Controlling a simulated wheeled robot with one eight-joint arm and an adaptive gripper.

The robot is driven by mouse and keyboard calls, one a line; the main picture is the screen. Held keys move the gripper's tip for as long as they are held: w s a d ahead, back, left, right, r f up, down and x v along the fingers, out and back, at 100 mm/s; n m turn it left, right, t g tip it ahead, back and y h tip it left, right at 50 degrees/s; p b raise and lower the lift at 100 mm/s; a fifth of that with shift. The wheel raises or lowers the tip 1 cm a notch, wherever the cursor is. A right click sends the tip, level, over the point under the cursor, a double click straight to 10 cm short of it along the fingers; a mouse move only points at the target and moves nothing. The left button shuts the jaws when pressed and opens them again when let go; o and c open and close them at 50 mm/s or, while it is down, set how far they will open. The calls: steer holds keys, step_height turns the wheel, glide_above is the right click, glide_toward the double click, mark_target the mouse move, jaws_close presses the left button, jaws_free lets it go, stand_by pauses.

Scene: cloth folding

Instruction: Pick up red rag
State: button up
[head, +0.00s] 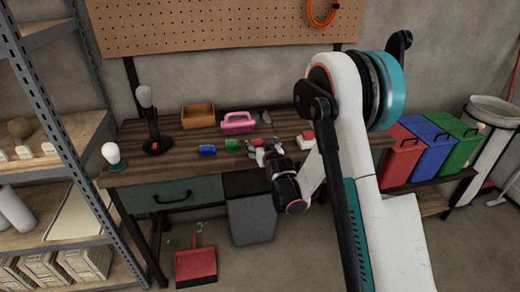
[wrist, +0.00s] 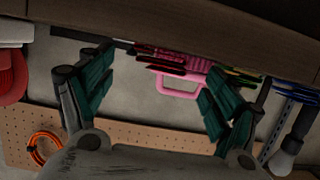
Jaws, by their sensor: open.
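The red rag (head: 256,142) is a small red bundle on the wooden workbench (head: 180,172), to the right of a green one and partly hidden by my gripper in the head view. In the wrist view, which is upside down, the red rag (wrist: 160,69) shows as a dark red strip between my fingers, in front of the pink basket. My gripper (head: 265,153) is low over the front of the bench, close to the rag. In the wrist view my gripper (wrist: 158,75) has its teal fingers spread wide with nothing held. I cannot tell the exact gap to the rag.
A blue bundle (head: 207,150) and a green bundle (head: 232,145) lie left of the rag. Behind stand a pink basket (head: 238,123) and a wooden box (head: 198,116). A red-and-white object (head: 307,138) is to the right. A black stand (head: 153,130) stands at left.

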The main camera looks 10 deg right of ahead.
steer(key=shift+w+f, duration=0.2)
steer(key=shift+w, duration=0.45)
steer(key=c, duration=0.8)
steer(key=shift+r, duration=0.1)
